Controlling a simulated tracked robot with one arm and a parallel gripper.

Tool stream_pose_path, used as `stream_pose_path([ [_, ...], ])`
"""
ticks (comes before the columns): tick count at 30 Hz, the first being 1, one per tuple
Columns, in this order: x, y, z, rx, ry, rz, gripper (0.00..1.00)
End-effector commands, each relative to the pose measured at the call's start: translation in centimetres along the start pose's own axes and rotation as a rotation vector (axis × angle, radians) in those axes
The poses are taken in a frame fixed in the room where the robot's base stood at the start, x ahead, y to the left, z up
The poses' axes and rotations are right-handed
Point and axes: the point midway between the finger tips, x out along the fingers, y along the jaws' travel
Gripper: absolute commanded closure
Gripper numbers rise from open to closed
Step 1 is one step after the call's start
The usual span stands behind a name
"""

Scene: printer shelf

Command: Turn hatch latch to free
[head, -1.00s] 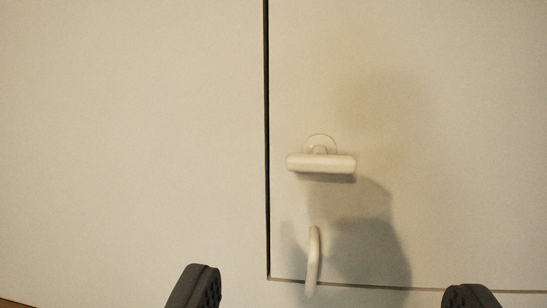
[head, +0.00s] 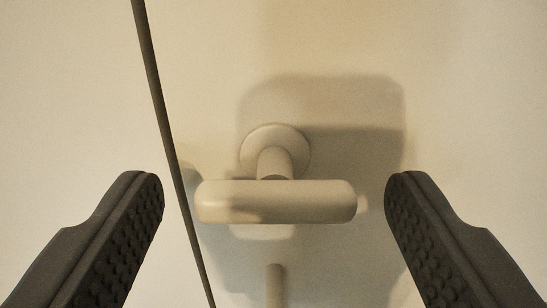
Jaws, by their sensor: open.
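The hatch latch (head: 275,202) is a cream T-shaped handle on a short stem with a round base (head: 290,140), fixed to the cream hatch panel (head: 470,90). Its bar lies level across the picture. My gripper (head: 273,195) is open, with one dark ridged finger to the left of the bar and one to the right. Both fingers are apart from the bar, with gaps on each side. The right gap looks slightly narrower than or similar to the left one. Nothing is held.
A dark seam (head: 171,140) at the hatch's left edge runs down beside the latch, behind the left finger's side. A cream upright handle (head: 276,286) shows below the latch, partly cut off by the frame. Shadows fall on the panel around the latch.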

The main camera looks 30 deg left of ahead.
Motion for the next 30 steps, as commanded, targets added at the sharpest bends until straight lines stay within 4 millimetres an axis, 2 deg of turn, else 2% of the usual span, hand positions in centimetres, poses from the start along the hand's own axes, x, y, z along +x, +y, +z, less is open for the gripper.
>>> stream_pose_path([
  [13,0.7,0.0,-0.1,0.000,0.001,-0.001,0.29],
  [18,0.7,0.0,0.0,0.000,0.001,0.000,0.74],
  [20,0.7,0.0,0.0,0.000,0.001,0.000,0.74],
  [21,1.5,-1.4,0.0,-0.003,0.000,-0.005,0.71],
  [23,1.1,-0.8,0.0,-0.003,0.001,-0.004,0.74],
  [30,0.8,-0.3,0.0,-0.052,0.002,-0.005,0.74],
])
